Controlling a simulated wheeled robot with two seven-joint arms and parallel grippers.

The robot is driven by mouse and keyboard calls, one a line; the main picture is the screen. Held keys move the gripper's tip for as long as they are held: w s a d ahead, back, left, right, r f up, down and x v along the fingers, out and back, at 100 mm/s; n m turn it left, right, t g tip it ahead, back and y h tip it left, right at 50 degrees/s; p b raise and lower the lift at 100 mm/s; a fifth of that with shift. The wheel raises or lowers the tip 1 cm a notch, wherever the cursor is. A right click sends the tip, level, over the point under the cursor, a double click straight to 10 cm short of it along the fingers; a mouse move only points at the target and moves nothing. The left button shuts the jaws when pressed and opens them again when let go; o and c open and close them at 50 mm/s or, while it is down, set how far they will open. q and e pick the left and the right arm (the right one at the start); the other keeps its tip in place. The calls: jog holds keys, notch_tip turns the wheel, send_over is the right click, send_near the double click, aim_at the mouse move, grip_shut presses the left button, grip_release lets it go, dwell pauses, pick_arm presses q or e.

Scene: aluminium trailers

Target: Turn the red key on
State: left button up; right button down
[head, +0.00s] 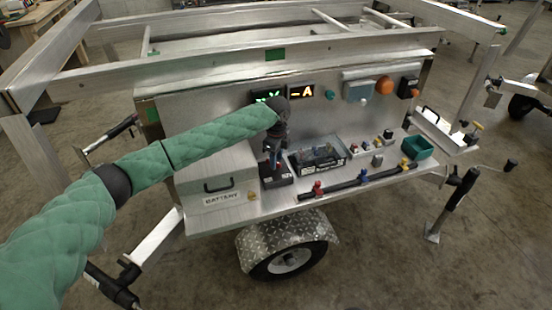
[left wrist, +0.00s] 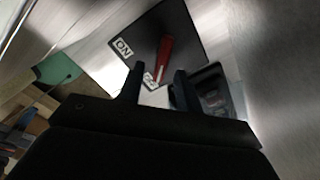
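The red key (left wrist: 165,52) stands on a black plate (left wrist: 188,32) in the left wrist view. A white "ON" label (left wrist: 123,48) is on the plate to its left; a second label by the key's lower end is partly hidden. My left gripper (left wrist: 160,76) is open, its two dark fingers apart, pointing at the plate, with the red key showing between and just beyond their tips. I cannot tell whether they touch it. In the head view, my left gripper (head: 274,150) is over the black switch box (head: 277,178); it largely hides the key there. My right gripper is out of view.
The battery box (head: 217,187) stands left of the switch box on the trailer shelf. A tray of parts (head: 320,158) and a bar with coloured clamps (head: 360,182) are to the right. A green bin (head: 418,147) sits at the far right. Lit displays (head: 301,92) are above.

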pick_arm(q)
jog(key=shift+f, duration=0.6)
grip_shut()
